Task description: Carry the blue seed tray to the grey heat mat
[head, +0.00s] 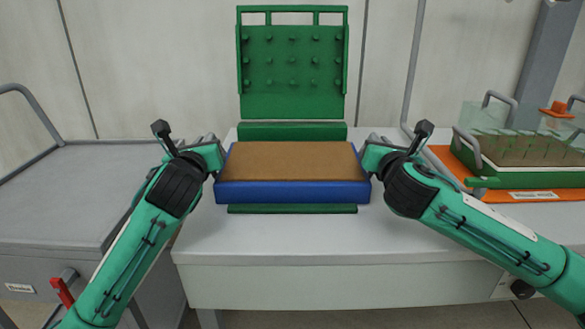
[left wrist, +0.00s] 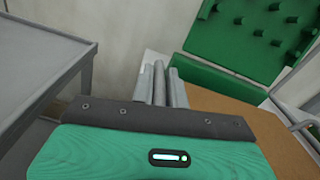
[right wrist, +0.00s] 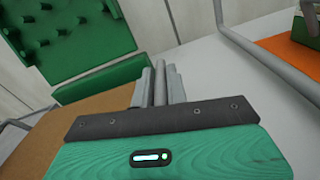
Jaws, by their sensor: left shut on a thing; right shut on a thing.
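The blue seed tray (head: 293,194), filled level with brown soil, is at the middle of the head view, in front of a green studded press. My left gripper (head: 219,152) is shut on its left side, and my right gripper (head: 367,152) is shut on its right side. The tray looks level. It overlaps the press's green base (head: 292,209); I cannot tell whether it touches it. The fingers also show in the left wrist view (left wrist: 160,86) and right wrist view (right wrist: 158,86). A flat grey surface (head: 75,185) at left may be the heat mat.
The green studded plate (head: 293,75) stands upright behind the tray. On the right, an orange mat (head: 505,193) carries a green tray (head: 530,178) with a clear cover. The white bench (head: 300,240) is bare in front. A gap separates it from the grey surface.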

